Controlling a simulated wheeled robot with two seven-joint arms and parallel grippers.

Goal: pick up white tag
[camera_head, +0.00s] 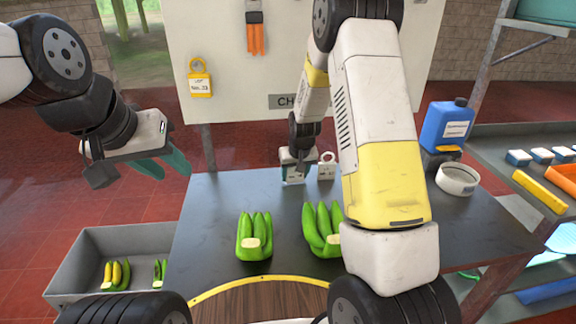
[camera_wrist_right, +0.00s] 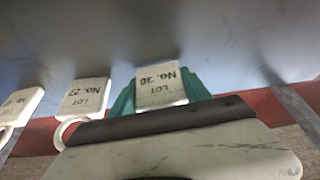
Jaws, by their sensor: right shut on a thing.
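A white tag marked "LOT No. 30" (camera_wrist_right: 161,86) sits between the green fingers of my right gripper (camera_head: 295,172), at the back edge of the dark table. My right gripper is shut on it, and the tag also shows below the jaws in the head view (camera_head: 293,177). A second white tag, "LOT No. 27" (camera_wrist_right: 86,97), stands beside it; in the head view it is just right of the gripper (camera_head: 326,171). Part of a third white tag (camera_wrist_right: 20,105) shows at the left of the wrist view. My left gripper (camera_head: 172,168) is open and empty, left of the table.
Two green banana bunches (camera_head: 254,236) (camera_head: 322,228) lie on the table (camera_head: 215,200). A blue jug (camera_head: 447,124) and a white tape roll (camera_head: 458,179) are at the right. A grey crate (camera_head: 80,255) holds bananas.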

